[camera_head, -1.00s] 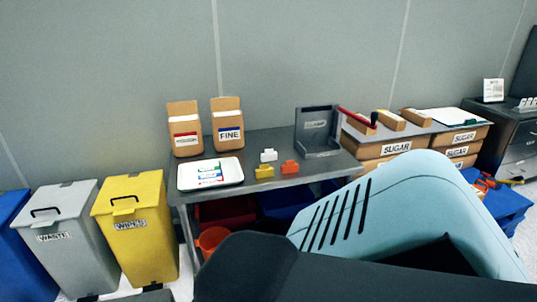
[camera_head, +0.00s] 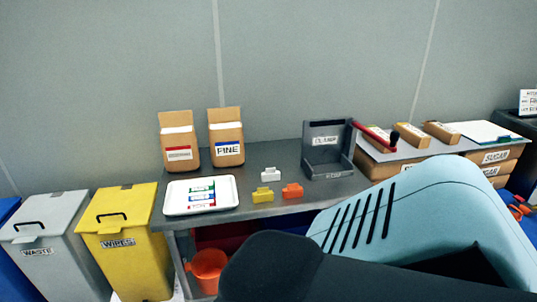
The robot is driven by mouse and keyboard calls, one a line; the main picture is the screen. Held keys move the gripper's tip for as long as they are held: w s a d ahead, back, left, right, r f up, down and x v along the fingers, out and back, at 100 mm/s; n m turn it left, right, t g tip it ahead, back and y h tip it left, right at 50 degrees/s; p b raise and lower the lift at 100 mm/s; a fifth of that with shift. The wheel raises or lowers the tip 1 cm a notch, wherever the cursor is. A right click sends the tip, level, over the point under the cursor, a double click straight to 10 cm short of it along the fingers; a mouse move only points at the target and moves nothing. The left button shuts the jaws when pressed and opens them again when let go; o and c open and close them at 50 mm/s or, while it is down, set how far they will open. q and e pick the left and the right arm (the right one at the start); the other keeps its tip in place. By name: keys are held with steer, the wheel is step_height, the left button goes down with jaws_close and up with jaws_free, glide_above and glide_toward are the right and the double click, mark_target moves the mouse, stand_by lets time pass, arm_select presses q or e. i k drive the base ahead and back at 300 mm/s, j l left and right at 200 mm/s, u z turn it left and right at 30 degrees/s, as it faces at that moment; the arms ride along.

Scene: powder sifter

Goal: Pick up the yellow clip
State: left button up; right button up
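The yellow clip (camera_head: 262,195) lies on the grey metal table (camera_head: 345,187), near its front edge. An orange clip (camera_head: 292,191) is close by on its right, and a white clip (camera_head: 270,174) is just behind it. No gripper is touching the yellow clip. Neither of my grippers shows in the head view. A large light-blue and black part, likely mine, covers the lower right and hides part of the table's front right.
A white tray with labels (camera_head: 172,204) is left of the clips. Two brown bags (camera_head: 179,140) stand behind it. A grey bracket-shaped holder (camera_head: 327,150) stands to the right. Yellow (camera_head: 119,246) and grey bins stand left of the table; an orange bucket (camera_head: 208,268) is below.

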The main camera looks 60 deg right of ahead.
mark_target(263, 195)
steer(key=i+l, duration=0.1)
steer(key=l, duration=1.75)
